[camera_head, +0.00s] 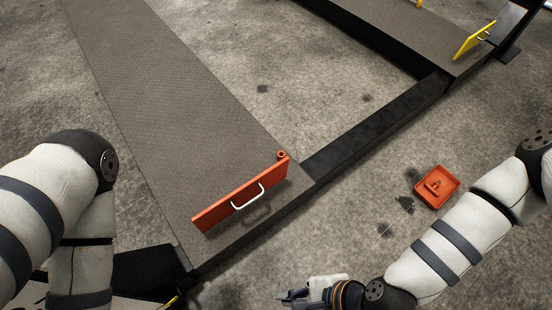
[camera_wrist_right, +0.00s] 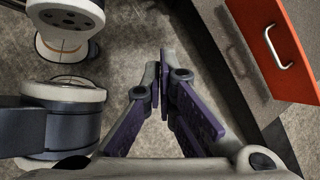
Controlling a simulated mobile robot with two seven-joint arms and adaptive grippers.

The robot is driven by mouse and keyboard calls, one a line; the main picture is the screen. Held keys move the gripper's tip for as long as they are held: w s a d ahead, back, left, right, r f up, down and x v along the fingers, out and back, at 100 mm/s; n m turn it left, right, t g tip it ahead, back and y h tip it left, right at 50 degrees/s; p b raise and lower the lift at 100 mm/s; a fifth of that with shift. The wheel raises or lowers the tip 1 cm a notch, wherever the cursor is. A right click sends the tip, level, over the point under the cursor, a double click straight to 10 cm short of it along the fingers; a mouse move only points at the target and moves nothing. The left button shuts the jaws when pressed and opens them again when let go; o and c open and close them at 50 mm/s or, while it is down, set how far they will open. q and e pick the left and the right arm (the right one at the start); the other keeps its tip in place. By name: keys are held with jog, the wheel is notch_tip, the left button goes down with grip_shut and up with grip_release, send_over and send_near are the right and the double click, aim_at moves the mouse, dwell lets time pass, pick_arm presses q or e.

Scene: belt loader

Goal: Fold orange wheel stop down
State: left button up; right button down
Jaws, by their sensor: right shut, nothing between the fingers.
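The orange wheel stop (camera_head: 225,205) stands upright across the near end of the dark runway, with a pale handle (camera_head: 248,197) on its near face. It also shows at the upper right of the right wrist view (camera_wrist_right: 287,50). My right gripper (camera_head: 290,297) is at the bottom edge of the head view, apart from the wheel stop and to its lower right. In the right wrist view its purple-padded fingers (camera_wrist_right: 162,78) are together and empty, over the floor. My left arm comes in at the left, but its gripper is not visible.
The runway (camera_head: 160,90) extends to the far left. A dark crossbeam (camera_head: 385,125) joins it to a second runway with a yellow stop (camera_head: 474,40). A small orange-red tray (camera_head: 452,194) lies on the concrete floor at the right. The floor between the runways is mostly clear.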

jog(key=w+d+f+m+t+b, duration=0.1)
jog(key=w+f+m+t+b, duration=0.2)
jog(key=w, duration=0.5)
jog(key=w+d+f+m+t+b, duration=0.1)
jog(key=w+f+m+t+b, duration=0.15)
jog(key=w+m, duration=0.4)
pick_arm(q)
jog(key=s+f+g+b, duration=0.1)
jog(key=s+f+b, duration=0.3)
jog(key=f, duration=0.7)
jog(key=shift+d+f+g+b, duration=0.15)
jog(key=shift+f+g+b, duration=0.2)
jog(key=shift+b, duration=0.45)
pick_arm(e)
jog(key=m+t, duration=0.1)
jog(key=m, duration=0.2)
send_near(271, 175)
jog(key=shift+h, duration=0.3)
jog(key=shift+x, duration=2.3)
pick_arm(q)
jog(key=shift+r, duration=0.2)
pick_arm(e)
jog(key=shift+a+r, duration=0.15)
jog(key=shift+a, duration=0.05)
